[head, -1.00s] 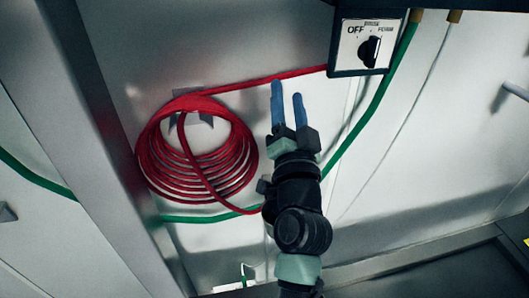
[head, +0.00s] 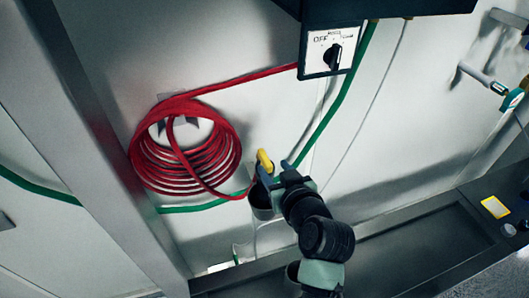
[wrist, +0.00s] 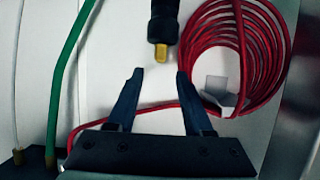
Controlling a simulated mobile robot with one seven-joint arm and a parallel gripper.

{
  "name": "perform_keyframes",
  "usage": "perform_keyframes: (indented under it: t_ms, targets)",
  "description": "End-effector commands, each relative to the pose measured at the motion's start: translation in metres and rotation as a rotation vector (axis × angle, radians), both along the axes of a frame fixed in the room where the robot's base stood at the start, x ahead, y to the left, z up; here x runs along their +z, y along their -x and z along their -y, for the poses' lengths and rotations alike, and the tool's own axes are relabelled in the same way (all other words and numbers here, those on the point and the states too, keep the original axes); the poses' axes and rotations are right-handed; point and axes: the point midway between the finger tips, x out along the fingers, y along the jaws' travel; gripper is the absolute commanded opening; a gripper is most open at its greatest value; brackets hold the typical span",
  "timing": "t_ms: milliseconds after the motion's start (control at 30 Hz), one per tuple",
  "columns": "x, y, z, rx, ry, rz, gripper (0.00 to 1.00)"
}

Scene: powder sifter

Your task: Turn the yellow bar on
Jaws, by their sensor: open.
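The yellow bar (head: 264,160) shows as a short yellow piece beside my gripper's fingertips in the head view. It also shows in the wrist view as a yellow tip (wrist: 161,52) on the end of a black cylinder. My gripper (wrist: 158,72) is open and empty, its two blue fingers spread on either side of the yellow tip in the picture. The tip appears just beyond the fingertips, and I see no contact. In the head view my gripper (head: 275,170) points up the wall, and its fingers partly hide the bar's base.
A red coiled hose (head: 190,150) hangs on the wall to the left. A switch box (head: 329,52) with an OFF label is above, with a green hose (head: 350,90) below it. A valve with a teal part (head: 512,100) is at the right. A dark ledge (head: 410,235) lies below.

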Motion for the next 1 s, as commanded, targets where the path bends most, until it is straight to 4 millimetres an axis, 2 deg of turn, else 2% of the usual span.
perform_keyframes:
  t_ms: [300, 500, 967, 1000]
  targets:
    - [-0.016, -0.043, -0.014, 0.003, -0.001, 0.0, 0.51]
    - [-0.025, -0.06, -0.019, 0.002, -0.001, 0.0, 0.51]
    - [-0.029, -0.068, -0.021, 0.001, -0.001, 0.001, 0.51]
    - [-0.029, -0.067, -0.021, 0.001, -0.001, 0.001, 0.48]
